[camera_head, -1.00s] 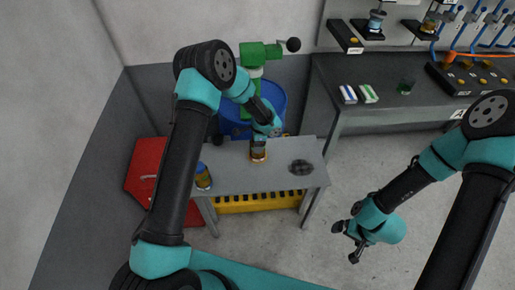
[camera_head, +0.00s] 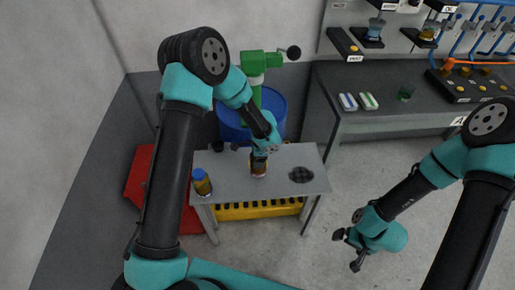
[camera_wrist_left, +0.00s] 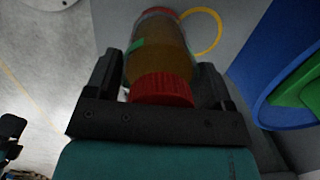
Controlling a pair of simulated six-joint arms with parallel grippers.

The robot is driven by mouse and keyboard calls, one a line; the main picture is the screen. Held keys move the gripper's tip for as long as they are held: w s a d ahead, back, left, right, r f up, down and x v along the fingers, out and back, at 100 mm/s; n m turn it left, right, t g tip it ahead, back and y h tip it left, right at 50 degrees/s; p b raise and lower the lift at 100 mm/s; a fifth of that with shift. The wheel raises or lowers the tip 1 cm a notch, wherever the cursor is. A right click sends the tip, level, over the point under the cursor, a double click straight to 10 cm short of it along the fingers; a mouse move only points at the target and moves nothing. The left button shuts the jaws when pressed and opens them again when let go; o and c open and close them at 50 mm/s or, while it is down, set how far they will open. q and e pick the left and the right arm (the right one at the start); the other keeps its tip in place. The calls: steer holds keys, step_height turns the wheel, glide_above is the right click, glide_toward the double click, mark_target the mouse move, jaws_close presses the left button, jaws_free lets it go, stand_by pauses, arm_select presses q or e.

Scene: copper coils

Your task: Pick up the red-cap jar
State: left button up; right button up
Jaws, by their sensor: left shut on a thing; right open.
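The red-cap jar (camera_head: 259,168) is at the middle of the grey table (camera_head: 228,185). In the left wrist view, its amber body (camera_wrist_left: 158,48) and red cap (camera_wrist_left: 163,88) lie between the fingers. My left gripper (camera_head: 262,154) is shut on it; in the left wrist view the left gripper (camera_wrist_left: 165,85) has one finger on each side. I cannot tell whether the jar touches the table. My right gripper (camera_head: 351,250) is open and empty, low over the floor at the right, away from the table.
A blue-topped jar (camera_head: 202,183) stands at the table's left end. A round dark grate (camera_head: 301,175) is at its right. A blue barrel (camera_head: 277,103) and a green device (camera_head: 255,62) stand behind. A dark workbench (camera_head: 420,92) is at the back right. A red box (camera_head: 142,180) is left.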

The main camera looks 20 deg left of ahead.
arm_select(q)
steer(key=s+d, duration=0.2)
steer(key=s, duration=0.6)
steer(key=shift+s+d+r, duration=0.15)
steer(key=shift+d+r, duration=0.1)
steer(key=shift+r, duration=0.2)
